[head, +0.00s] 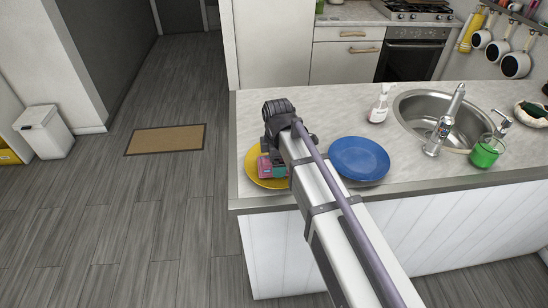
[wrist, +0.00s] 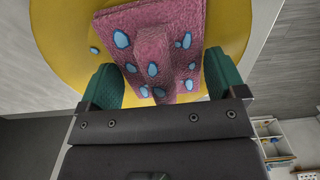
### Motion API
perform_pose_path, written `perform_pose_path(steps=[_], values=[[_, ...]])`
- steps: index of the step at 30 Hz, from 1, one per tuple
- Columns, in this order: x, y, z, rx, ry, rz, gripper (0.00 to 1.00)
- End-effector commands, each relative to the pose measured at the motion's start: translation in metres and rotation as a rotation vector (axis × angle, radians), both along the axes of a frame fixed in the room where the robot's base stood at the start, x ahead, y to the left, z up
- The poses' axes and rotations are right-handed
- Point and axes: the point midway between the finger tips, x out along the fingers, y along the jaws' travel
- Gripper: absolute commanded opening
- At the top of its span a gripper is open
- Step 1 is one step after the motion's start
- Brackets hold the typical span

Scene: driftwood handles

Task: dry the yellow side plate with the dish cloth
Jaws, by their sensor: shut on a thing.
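The yellow side plate (head: 256,177) lies on the counter near its left end; it fills the upper part of the wrist view (wrist: 60,40). The dish cloth (wrist: 155,45) is pink with light blue spots and lies over the plate, with a pinched ridge standing up in its middle. It shows in the head view as a small pink patch (head: 265,167). My gripper (wrist: 165,88) has its green fingertips on either side of the ridge and is shut on the cloth. My arm hides the plate's right part in the head view.
A blue plate (head: 359,158) lies right of my arm. The counter (head: 330,112) is clear behind the blue plate.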

Motion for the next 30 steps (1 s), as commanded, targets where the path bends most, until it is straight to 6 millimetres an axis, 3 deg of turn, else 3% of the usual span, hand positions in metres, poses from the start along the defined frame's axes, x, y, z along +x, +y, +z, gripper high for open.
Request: perform_pose_path(steps=[18, 30], values=[[0.016, -0.016, 0.001, -0.001, 0.0, -0.001, 0.7], [0.027, -0.009, 0.003, -0.001, 0.0, 0.0, 0.7]])
